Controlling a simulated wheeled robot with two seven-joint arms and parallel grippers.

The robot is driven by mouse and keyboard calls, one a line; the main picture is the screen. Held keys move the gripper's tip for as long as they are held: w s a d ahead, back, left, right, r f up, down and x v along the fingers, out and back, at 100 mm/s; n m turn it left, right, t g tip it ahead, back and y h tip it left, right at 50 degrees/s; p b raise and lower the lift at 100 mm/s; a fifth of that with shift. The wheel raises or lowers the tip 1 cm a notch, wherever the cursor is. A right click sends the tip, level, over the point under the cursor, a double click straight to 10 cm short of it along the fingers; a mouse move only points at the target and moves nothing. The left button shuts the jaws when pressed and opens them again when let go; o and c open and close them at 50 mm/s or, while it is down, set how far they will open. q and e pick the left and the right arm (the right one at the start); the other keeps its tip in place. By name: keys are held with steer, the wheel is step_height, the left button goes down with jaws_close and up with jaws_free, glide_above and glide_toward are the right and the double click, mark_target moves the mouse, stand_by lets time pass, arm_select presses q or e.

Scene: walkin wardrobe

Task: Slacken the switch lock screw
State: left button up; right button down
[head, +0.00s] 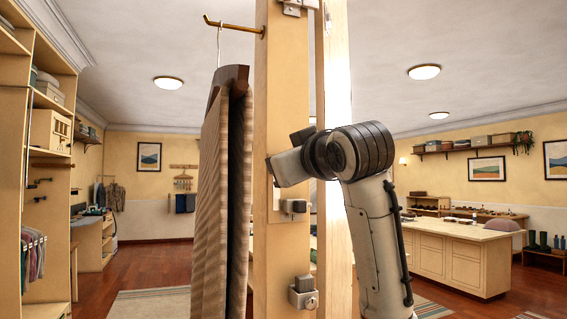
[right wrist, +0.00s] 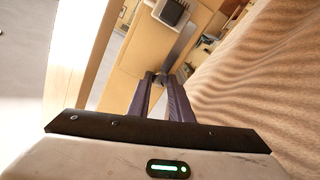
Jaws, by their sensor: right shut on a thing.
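A wooden post (head: 266,120) stands upright in the middle of the head view, with small metal-and-grey fittings on its face. One box-like fitting (head: 293,207) sits just below my right gripper, and another (head: 303,291) is lower down. My right gripper (head: 270,168) reaches in from the right against the post; its tips are small there. In the right wrist view its two dark fingers (right wrist: 160,82) are closed together on a small dark part at the panel, apparently the switch lock screw, mostly hidden by the tips. A grey fitting (right wrist: 172,11) shows beyond them. My left gripper is not in view.
A striped garment (head: 212,200) hangs from a brass hook (head: 233,26) left of the post, close to my right gripper; its rippled cloth (right wrist: 255,85) fills the right of the wrist view. A desk (head: 459,262) stands farther back at right, with open floor around it.

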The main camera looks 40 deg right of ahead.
steer(key=n, duration=0.5)
stand_by(0.5)
steer(key=c, duration=1.6)
jaws_free()
steer(key=b+v, duration=0.2)
steer(key=v, duration=0.8)
steer(key=shift+s, duration=0.25)
